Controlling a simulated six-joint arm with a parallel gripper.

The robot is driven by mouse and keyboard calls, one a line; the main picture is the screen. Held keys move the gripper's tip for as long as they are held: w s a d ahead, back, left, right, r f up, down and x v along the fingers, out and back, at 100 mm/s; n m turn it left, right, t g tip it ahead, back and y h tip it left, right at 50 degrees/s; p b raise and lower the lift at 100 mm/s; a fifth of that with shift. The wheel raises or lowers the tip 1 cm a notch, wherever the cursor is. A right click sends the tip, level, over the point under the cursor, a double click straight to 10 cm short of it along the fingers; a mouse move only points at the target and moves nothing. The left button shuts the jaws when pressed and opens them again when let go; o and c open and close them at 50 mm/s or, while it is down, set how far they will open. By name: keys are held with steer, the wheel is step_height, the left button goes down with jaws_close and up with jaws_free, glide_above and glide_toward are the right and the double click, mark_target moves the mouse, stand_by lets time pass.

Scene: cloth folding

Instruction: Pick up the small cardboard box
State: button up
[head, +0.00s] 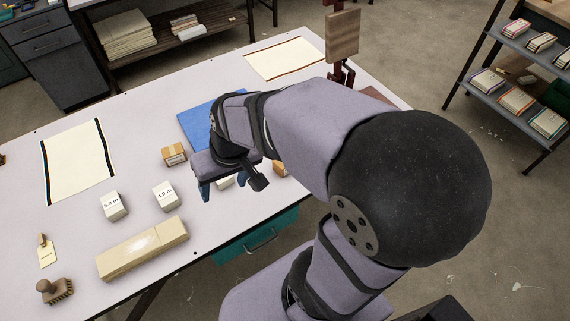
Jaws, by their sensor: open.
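A small brown cardboard box (174,155) with a pale label stands on the white table, just left of my gripper. A second small brown box (280,169) shows right of my gripper, partly hidden by my arm. My gripper (222,188) is open, with its blue fingers pointing down over the table. A small white block (225,183) shows partly between and behind the fingers; I cannot tell whether they touch it. Nothing is visibly held.
Two white labelled blocks (115,206) (164,195) and a long beige box (143,248) stand at the front left. A blue mat (197,122) lies behind my gripper. A stamp (55,289) and a tag (46,254) are at the lower left. A wooden board (342,35) stands upright behind.

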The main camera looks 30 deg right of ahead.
steer(key=w+a+r+m+t+b, duration=0.1)
steer(key=w+t, duration=0.2)
steer(key=w, duration=0.5)
steer(key=w+r+m+t+b, duration=0.1)
steer(key=w+m+t, duration=0.15)
steer(key=w, duration=0.45)
steer(key=w+d+r+m+t+h+b, duration=0.1)
steer(key=w+d+r+m+t+h, duration=0.15)
steer(key=w+d, duration=0.3)
steer(key=m+g+h+b, duration=0.4)
steer(key=m+g+h, duration=0.45)
steer(key=h, duration=0.35)
glide_above(278, 165)
step_height(278, 165, down, 5)
steer(key=shift+m, duration=0.55)
step_height(278, 165, down, 20)
steer(key=shift+f, duration=0.15)
steer(key=shift+w+p+x, duration=0.2)
steer(key=shift+p+x, duration=0.85)
steer(key=shift+x, duration=2.65)
